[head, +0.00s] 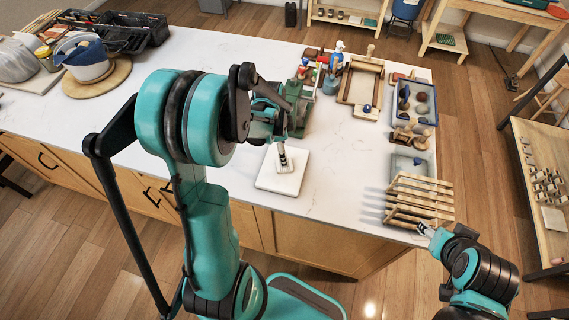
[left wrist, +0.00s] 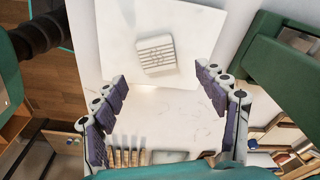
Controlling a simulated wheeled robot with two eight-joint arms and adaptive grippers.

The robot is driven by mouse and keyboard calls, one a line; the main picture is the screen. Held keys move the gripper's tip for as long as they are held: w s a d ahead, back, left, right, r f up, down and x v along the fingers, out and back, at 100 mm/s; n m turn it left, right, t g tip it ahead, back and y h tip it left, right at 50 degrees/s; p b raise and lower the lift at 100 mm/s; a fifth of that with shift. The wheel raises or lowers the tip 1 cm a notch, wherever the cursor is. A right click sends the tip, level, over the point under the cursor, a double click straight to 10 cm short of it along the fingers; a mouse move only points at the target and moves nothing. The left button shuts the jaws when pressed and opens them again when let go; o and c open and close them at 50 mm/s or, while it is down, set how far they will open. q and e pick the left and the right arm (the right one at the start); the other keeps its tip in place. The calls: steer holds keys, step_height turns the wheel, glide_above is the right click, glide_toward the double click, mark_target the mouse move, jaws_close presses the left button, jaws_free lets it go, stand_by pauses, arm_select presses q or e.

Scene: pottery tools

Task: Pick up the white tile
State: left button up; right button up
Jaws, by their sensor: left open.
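A flat white square slab (head: 270,180) lies near the front edge of the counter. It also shows in the left wrist view (left wrist: 115,40). A small off-white tile (left wrist: 155,56) with raised parallel ridges lies on the slab. My left gripper (head: 282,160) is above the slab and hides part of it in the head view. In the left wrist view its fingers (left wrist: 160,78) are spread wide, with nothing between them, and point toward the ridged tile. My right gripper (head: 427,231) is beside a slatted wooden rack at the counter's right corner; its jaws are too small to judge.
A green tool stand (head: 298,110) stands close behind the slab and shows at right in the left wrist view (left wrist: 278,75). The wooden rack (head: 415,203), a wooden frame (head: 347,97) and a tray (head: 431,112) occupy the right side. Left of the slab, the counter is clear.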

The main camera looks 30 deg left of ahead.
mark_target(289, 170)
arm_select(q)
steer(key=f, duration=0.4)
steer(key=f+b, duration=0.1)
steer(key=f, duration=0.1)
steer(key=shift+d+f, duration=0.2)
steer(key=shift+d, duration=0.05)
steer(key=c, duration=1.4)
steer(key=shift+r, duration=0.1)
